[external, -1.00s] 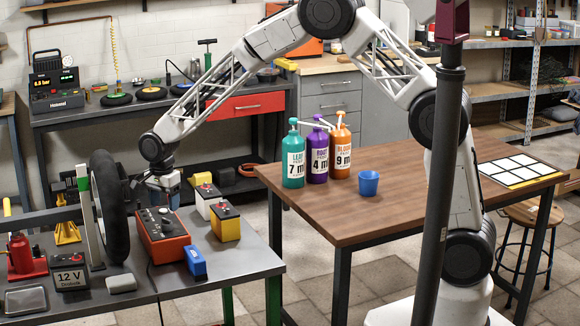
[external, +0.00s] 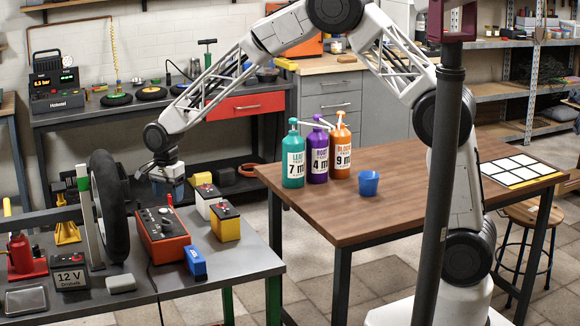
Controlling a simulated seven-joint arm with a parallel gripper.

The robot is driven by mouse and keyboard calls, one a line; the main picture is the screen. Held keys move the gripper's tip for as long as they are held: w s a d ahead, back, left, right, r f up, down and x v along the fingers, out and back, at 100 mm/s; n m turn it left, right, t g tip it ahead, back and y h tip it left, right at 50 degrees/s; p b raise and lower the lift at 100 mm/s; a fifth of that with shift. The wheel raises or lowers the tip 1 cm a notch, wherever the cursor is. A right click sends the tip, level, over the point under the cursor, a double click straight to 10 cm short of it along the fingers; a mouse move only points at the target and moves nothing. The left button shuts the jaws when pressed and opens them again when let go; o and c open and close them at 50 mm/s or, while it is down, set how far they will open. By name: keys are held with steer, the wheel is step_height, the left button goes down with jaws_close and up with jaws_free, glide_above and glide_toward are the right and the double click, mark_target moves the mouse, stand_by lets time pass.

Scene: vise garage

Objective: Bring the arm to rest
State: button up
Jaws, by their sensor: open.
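My gripper (external: 166,193) is at the end of my arm, above the back of the grey bench on the left. It points down, just above and behind an orange box with a dark control panel (external: 164,232). It is open, and I see nothing held in it. Its fingertips are small and partly hard to make out at this distance. A black tire (external: 107,205) stands upright to its left.
White and yellow batteries (external: 226,223) stand right of the orange box, with a blue block (external: 196,262) in front. A wooden table (external: 400,195) holds several bottles and a blue cup (external: 368,183). A dark post (external: 440,200) stands in the foreground.

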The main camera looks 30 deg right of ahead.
steer(key=s+d+r+n, duration=0.25)
steer(key=d+r, duration=0.45)
steer(key=d, duration=0.5)
steer(key=s+d+r+n+t, duration=0.1)
steer(key=s+d+r, duration=0.2)
steer(key=d+r, duration=0.55)
steer(key=s+d+r+n, duration=0.15)
steer(key=d+r, duration=0.25)
steer(key=d, duration=1.1)
steer(key=s+d+r+n, duration=0.1)
steer(key=s+d+n, duration=0.1)
steer(key=s+d, duration=0.8)
steer(key=s+d+n+t, duration=0.1)
steer(key=s+d+n, duration=0.2)
steer(key=s+d, duration=0.8)
steer(key=s, duration=0.5)
steer(key=shift+r+t, duration=0.3)
steer(key=shift+r, duration=0.05)
